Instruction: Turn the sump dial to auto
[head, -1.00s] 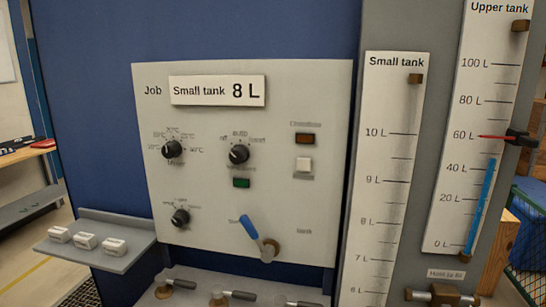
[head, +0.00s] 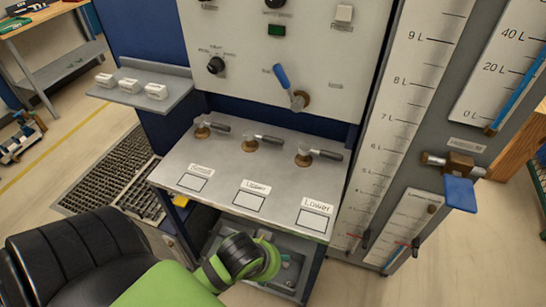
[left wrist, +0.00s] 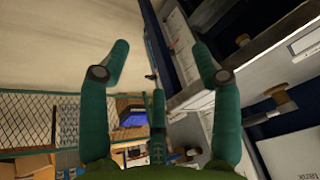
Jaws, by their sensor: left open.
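On the panel (head: 340,93) in the head view, a black dial (head: 275,3) is cut off by the top edge, above a green indicator (head: 277,30). A second black dial (head: 216,65) sits lower left. Their small lettering is hard to read, so I cannot tell for sure which is the sump dial or its setting. In the head view only my left arm shows, low at the front. My right gripper is not in view.
A blue-handled lever (head: 282,77) sits right of the lower dial. Below, a metal bench (head: 225,155) carries several valve handles. A small shelf (head: 172,92) with white blocks juts out at left. Tank gauges (head: 410,90) stand at right, with a blue-handled valve (head: 460,193) beside them.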

